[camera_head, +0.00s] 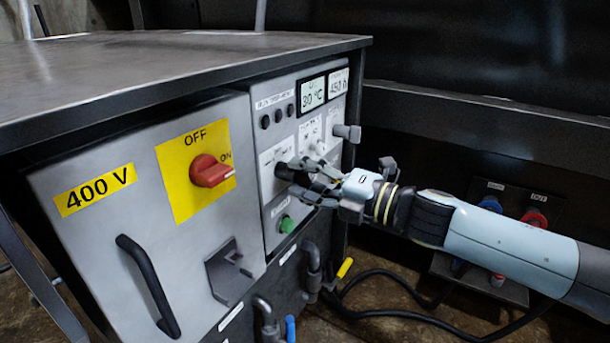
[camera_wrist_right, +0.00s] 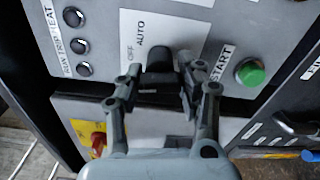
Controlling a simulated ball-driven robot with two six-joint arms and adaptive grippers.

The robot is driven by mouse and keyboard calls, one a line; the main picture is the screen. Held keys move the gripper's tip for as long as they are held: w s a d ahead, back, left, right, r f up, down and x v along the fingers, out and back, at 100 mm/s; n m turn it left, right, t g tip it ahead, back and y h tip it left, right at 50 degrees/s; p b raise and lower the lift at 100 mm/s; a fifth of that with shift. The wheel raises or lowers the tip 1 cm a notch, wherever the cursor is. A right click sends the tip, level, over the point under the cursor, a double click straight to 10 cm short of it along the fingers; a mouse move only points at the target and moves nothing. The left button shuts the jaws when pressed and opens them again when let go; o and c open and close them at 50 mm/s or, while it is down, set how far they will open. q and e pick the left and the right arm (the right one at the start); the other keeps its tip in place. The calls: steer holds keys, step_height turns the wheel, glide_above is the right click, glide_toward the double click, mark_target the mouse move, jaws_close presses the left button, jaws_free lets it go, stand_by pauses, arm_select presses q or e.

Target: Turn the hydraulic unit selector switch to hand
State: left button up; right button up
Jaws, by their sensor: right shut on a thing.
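The black selector switch (camera_head: 284,172) is on the grey control panel, on a white label plate. In the right wrist view the switch (camera_wrist_right: 159,62) sits between my fingertips, with the words OFF and AUTO beside it on the plate (camera_wrist_right: 165,28). My right gripper (camera_head: 303,181) reaches in from the right and is shut on the switch; it also shows in the right wrist view (camera_wrist_right: 158,78). The fingers hide part of the plate, so I cannot read a HAND mark or tell where the switch points. My left gripper is not in view.
A green START button (camera_head: 287,224) is just below the switch and shows close to the fingers in the wrist view (camera_wrist_right: 250,71). A red rotary switch (camera_head: 210,171) on a yellow plate is to the left. Small displays (camera_head: 313,94) are above. Black cables (camera_head: 385,316) lie on the floor.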

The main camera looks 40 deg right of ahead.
steer(key=n, duration=0.4)
steer(key=shift+f, duration=0.1)
steer(key=shift+n, duration=0.7)
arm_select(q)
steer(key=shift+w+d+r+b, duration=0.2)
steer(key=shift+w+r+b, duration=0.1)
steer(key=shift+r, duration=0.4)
arm_select(e)
steer(key=shift+n, duration=0.6)
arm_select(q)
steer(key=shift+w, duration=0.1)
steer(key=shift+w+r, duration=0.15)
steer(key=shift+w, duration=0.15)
arm_select(e)
steer(key=o, duration=0.9)
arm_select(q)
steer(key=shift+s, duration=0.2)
arm_select(e)
steer(key=shift+o, duration=1.4)
